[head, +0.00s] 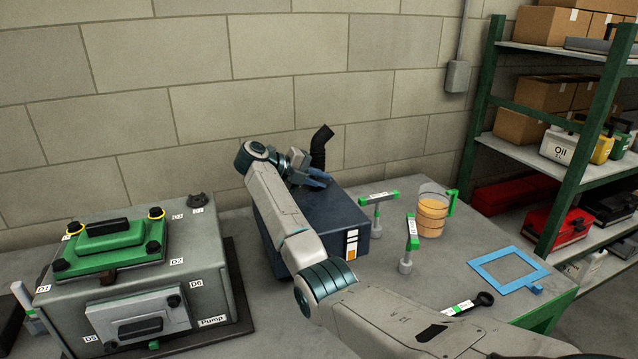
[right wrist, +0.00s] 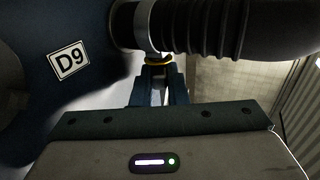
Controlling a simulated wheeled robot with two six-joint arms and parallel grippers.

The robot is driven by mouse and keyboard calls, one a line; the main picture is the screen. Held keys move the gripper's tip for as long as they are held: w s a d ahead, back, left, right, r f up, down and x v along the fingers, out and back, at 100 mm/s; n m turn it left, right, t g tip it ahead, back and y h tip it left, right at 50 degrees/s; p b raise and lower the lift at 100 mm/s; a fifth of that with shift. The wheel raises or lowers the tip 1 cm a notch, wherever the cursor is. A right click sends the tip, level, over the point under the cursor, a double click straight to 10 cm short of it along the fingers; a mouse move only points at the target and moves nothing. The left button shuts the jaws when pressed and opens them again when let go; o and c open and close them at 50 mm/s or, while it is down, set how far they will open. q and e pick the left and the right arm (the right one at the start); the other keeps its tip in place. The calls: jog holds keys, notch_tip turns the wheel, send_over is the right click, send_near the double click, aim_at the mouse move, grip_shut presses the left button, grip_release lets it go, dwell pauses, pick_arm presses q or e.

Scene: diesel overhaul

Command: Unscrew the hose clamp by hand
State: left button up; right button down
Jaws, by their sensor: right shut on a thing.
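The hose clamp (right wrist: 145,25) is a light metal band around the black ribbed hose (right wrist: 215,28) in the right wrist view. Below the band sits its screw (right wrist: 158,61), with a yellow ring. My right gripper (right wrist: 158,75) has its two blue fingers shut on this screw from below. In the head view the black hose (head: 320,148) rises behind the dark blue box (head: 335,215), and my right gripper (head: 316,178) is at the top of that box. The clamp is hidden there. A D9 label (right wrist: 69,60) is on the dark blue housing beside the hose. My left gripper is not in view.
A grey pump (head: 210,250) with a green cover stands at left. Right of the blue box are two green-handled tools, an orange-filled jug (head: 432,215), a blue frame (head: 508,268) and a black-ended tool (head: 470,304). A shelf rack (head: 572,170) stands at right.

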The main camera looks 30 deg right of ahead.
jog(key=c, duration=1.7)
grip_release()
